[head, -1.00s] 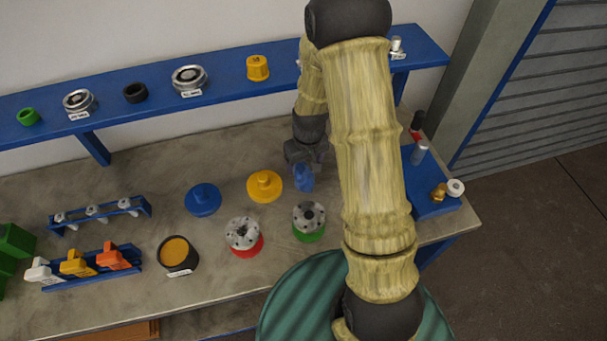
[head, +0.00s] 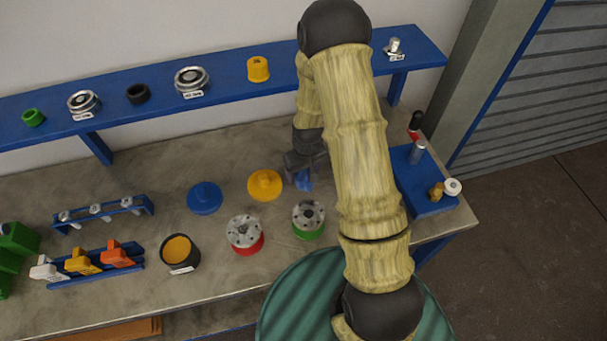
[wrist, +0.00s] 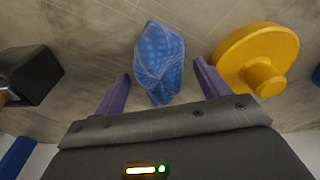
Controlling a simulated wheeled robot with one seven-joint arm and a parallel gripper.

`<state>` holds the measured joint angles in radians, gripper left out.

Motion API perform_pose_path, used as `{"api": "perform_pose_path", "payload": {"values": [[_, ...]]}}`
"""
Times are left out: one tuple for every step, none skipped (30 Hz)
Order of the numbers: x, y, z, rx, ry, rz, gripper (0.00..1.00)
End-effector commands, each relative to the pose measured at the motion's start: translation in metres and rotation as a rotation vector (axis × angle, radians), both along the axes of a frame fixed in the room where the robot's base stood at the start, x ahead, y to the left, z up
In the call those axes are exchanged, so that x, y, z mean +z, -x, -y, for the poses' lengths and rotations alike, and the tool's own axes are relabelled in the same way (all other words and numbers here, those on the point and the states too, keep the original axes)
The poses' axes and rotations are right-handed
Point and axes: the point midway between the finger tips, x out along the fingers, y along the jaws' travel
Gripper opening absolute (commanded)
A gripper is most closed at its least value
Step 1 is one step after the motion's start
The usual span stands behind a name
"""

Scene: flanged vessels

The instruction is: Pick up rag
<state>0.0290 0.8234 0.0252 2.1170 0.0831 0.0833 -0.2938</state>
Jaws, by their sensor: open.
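The rag (wrist: 160,60) is a crumpled blue patterned cloth standing up in folds on the grey bench. In the wrist view it lies between and just beyond the tips of my gripper (wrist: 162,80). The two purple fingers are apart, one on each side of it, and neither visibly grips it. In the head view the rag (head: 304,181) shows only as a small blue patch, mostly hidden by my gripper (head: 303,172).
A yellow knobbed disc (wrist: 256,58) stands close beside one finger. A blue disc (head: 204,197) and flanged vessels on red (head: 244,234) and green (head: 308,219) bases stand nearby. A blue shelf (head: 226,91) runs behind. A blue stand (head: 425,195) is at right.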

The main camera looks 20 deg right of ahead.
Motion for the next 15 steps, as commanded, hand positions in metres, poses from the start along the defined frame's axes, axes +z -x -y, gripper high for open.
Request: {"api": "perform_pose_path", "payload": {"values": [[0.0001, 0.0001, 0.0002, 0.0, 0.0, 0.0, 0.74], [0.0001, 0.0, 0.0003, -0.001, 0.0, 0.0, 0.68], [0.0001, 0.0, 0.0005, -0.001, 0.0, 0.0, 0.61], [0.0001, 0.0, 0.0006, -0.001, 0.0, 0.0, 0.55], [0.0001, 0.0001, 0.0007, -0.002, 0.0, 0.0, 0.49], [0.0001, 0.0, 0.0009, -0.002, 0.0, 0.0, 0.41], [0.0002, 0.0, 0.001, -0.002, 0.0, 0.0, 0.35], [0.0002, 0.0001, 0.001, -0.002, 0.0, 0.0, 0.29], [0.0002, 0.0001, 0.0011, -0.002, 0.0, 0.0, 0.26], [0.0002, 0.0, 0.0012, -0.002, 0.0, 0.0, 0.26], [0.0002, 0.0, 0.0012, -0.003, 0.0, 0.0, 0.22], [0.0002, 0.0, 0.0013, -0.003, 0.0, 0.0, 0.22], [0.0002, 0.0001, 0.0013, -0.003, 0.0, 0.0, 0.22], [0.0002, 0.0001, 0.0013, -0.003, 0.0, 0.0, 0.22], [0.0003, 0.0001, 0.0013, -0.003, 0.0, 0.0, 0.22]]}}
